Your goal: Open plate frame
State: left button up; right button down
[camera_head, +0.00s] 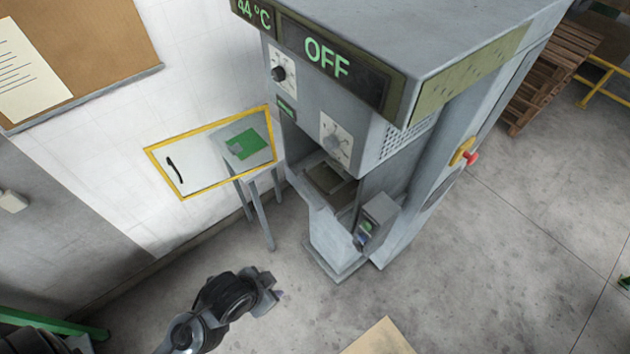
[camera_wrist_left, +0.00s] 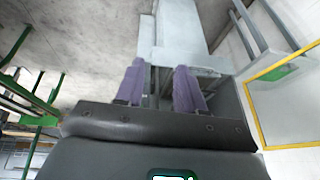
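A yellow-edged, see-through panel with a black handle (camera_head: 174,170), which looks like the plate frame (camera_head: 203,178), stands out to the left of the grey machine (camera_head: 345,135). Its right edge is by the machine's front, and its handle is near its left end. My left gripper (camera_head: 277,292) is in front of and below the panel, apart from it and from the machine. In the left wrist view, its two purple fingers (camera_wrist_left: 160,88) are spread with nothing between them. The frame's yellow edge (camera_wrist_left: 252,115) shows at the right there. My right gripper is not in view.
A small grey table with a green piece (camera_head: 246,144) stands beside the machine, partly seen through the panel. The machine's display reads OFF. A red knob (camera_head: 471,157) is on its right side. Wooden pallets (camera_head: 550,75) stand at the upper right.

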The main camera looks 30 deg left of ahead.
pick_arm(q)
jog(key=w+a+f+m+t+b, duration=0.45)
jog(key=w+f+b, duration=0.25)
jog(key=w, duration=0.2)
jog(key=w+a+f+m+t+y+b, duration=0.1)
jog(key=w+a+f+m+t+b, duration=0.35)
jog(key=w+f+b, duration=0.45)
jog(key=w+a+f+m+t+b, duration=0.35)
jog(key=w+f+t+b, duration=0.2)
jog(key=w, duration=0.45)
jog(key=shift+t+y, duration=0.4)
jog(key=shift+t, duration=0.05)
jog(key=w+r+b, duration=0.1)
jog(key=w+b, duration=0.1)
jog(key=w, duration=0.3)
jog(key=w+a+r+b, duration=0.1)
jog(key=w+b, duration=0.1)
jog(key=w, duration=0.3)
jog(key=w+r+b, duration=0.1)
jog(key=w+b, duration=0.1)
jog(key=w, duration=0.3)
jog(key=shift+w+a, duration=0.4)
jog(key=shift+c, duration=0.3)
grip_shut()
